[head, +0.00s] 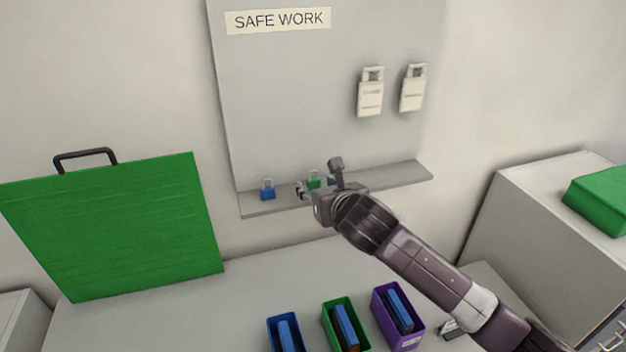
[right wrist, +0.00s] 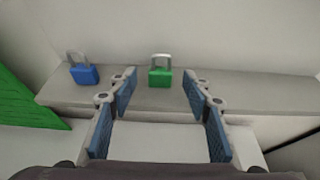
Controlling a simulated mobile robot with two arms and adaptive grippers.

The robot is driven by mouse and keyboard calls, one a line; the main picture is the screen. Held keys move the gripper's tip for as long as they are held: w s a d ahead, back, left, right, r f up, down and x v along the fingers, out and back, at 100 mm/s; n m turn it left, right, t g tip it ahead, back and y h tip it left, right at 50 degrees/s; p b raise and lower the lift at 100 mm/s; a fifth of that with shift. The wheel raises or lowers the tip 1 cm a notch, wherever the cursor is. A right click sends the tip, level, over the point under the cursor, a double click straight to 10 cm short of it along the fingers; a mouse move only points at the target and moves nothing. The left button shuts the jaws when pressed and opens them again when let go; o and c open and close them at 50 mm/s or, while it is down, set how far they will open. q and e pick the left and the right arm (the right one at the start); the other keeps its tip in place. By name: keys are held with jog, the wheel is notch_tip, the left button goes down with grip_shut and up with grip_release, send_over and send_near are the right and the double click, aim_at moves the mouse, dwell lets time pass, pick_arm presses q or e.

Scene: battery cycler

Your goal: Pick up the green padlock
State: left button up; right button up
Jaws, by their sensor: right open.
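The green padlock (right wrist: 160,77) stands upright on the grey shelf (right wrist: 255,88), shackle up. In the right wrist view it is beyond and between the fingertips of my right gripper (right wrist: 160,88), which is open and empty. In the head view the green padlock (head: 313,180) shows just behind my right gripper (head: 318,185), which partly hides it. A blue padlock (head: 267,190) stands to its left on the shelf; it also shows in the right wrist view (right wrist: 84,72). My left gripper is not in view.
A "SAFE WORK" board (head: 300,100) rises behind the shelf, with two white tags (head: 370,92) hung on it. A green case (head: 115,225) leans at left. Blue (head: 283,335), green (head: 343,325) and purple (head: 397,315) bins stand on the table below. The shelf's right end looks clear.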

aim_at(314, 183)
jog(key=shift+p+x, duration=0.35)
jog(key=shift+x, duration=1.2)
grip_shut()
